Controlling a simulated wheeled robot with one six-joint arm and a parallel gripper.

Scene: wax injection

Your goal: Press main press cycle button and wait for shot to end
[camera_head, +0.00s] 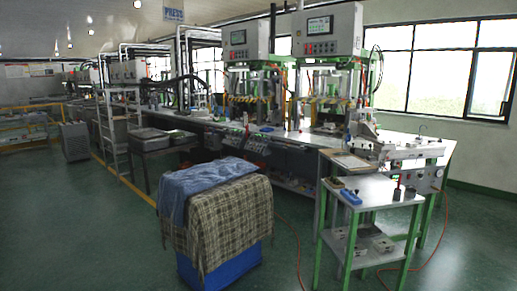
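Two wax presses stand side by side on the long workbench (275,137). The left press has a grey control box (250,44) with a small dark screen and a row of small coloured buttons. The right press has a similar control box (340,37) with a screen and buttons. More small knobs or buttons show on a panel (255,146) along the bench front and on a grey unit (428,180) at the right end. All are too small to tell which is the main cycle button. My gripper is not in view.
A blue bin (222,274) draped with a blue cloth (205,178) and a checked cloth (233,222) stands before the bench. A green-legged cart (375,194) with small items stands at right. A red hose (446,222) lies on the floor. Green floor (95,240) is clear at left.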

